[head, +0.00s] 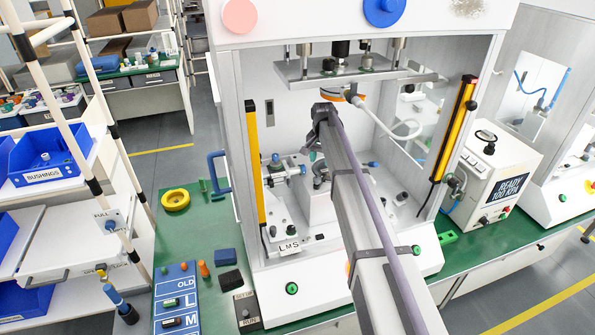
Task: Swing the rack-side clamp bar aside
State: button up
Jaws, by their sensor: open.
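The white press (239,130) stands open at the front. Inside it, on the left side nearest the rack, a grey clamp assembly (284,172) with a small light block sits on the press bed; I cannot make out which way its bar points. A pale fixture block (318,207) is beside it, partly covered by my arm. My arm reaches into the press from the lower right and crosses the middle of the bed.
The upper press plate (345,75) hangs above the bed. Yellow strips (254,155) flank the opening. The green bench (190,235) carries a yellow ring (175,200), a blue board (177,300) and a dark block (231,281). A rack with blue bins (45,165) stands left.

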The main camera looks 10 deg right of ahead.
aim_at(322, 177)
jog(key=shift+s+d, duration=0.25)
jog(key=shift+s, duration=0.1)
notch_tip(322, 177, down, 8)
jog(key=b, duration=0.7)
jog(key=shift+r+b, duration=0.1)
jog(key=shift+b, duration=0.3)
jog(key=shift+r, duration=0.1)
jog(key=shift+r, duration=0.1)
grip_shut()
